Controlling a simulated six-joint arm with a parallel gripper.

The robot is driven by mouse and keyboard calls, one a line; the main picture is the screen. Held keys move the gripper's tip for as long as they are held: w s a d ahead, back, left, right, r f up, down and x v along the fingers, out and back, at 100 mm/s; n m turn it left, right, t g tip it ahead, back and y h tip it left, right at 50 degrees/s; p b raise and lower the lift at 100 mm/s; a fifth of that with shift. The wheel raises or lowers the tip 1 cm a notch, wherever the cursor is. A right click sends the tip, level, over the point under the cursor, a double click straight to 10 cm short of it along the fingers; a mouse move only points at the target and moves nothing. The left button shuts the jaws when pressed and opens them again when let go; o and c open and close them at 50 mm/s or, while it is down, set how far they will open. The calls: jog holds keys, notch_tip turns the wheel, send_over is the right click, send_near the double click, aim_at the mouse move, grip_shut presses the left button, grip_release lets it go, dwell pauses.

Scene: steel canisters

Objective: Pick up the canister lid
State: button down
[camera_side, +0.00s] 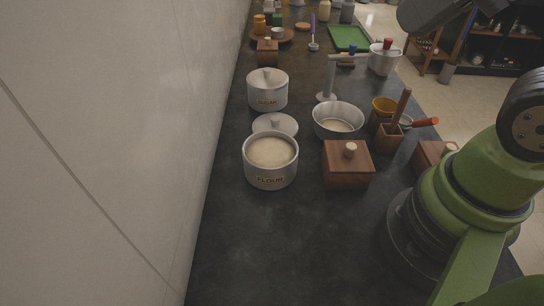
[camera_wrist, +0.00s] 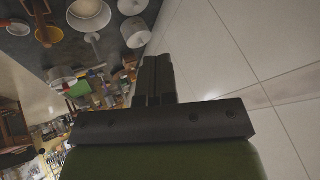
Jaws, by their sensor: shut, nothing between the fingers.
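The canister lid (camera_side: 275,125) is a pale grey disc with a small knob. In the side view it lies on the dark counter just behind the open flour canister (camera_side: 270,160), whose rim hides its near edge. The flour canister is white, upright and full of pale flour. The sugar canister (camera_side: 267,90) stands farther back with its own lid on. My gripper (camera_wrist: 155,65) shows in the wrist view, its black fingers shut and empty beside the white wall, away from the counter items. The side view does not show my gripper. I cannot tell the lid for certain in the wrist view.
A metal bowl (camera_side: 338,121), a wooden box (camera_side: 348,166) and a wooden mortar (camera_side: 390,138) stand right of the lid. The wall (camera_side: 130,130) runs along the left. The counter front (camera_side: 285,245) is clear.

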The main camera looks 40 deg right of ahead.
dwell(0.3)
jog(key=c, duration=0.9)
grip_release()
jog(key=m+g+h, duration=0.1)
jog(key=m+g, duration=0.5)
jog(key=m, duration=1.9)
send_over(275, 118)
jog(key=s+d, duration=0.1)
notch_tip(275, 118, down, 23)
jog(key=shift+s+f, duration=0.1)
jog(key=shift+w+a+f, duration=0.15)
jog(key=shift+w+f, duration=0.05)
jog(key=shift+f, duration=0.7)
jog(key=shift+w+a+f, duration=0.15)
jog(key=shift+f, duration=0.75)
jog(key=shift+w+a+f, duration=0.15)
jog(key=shift+w+f, duration=0.05)
jog(key=shift+f, duration=0.7)
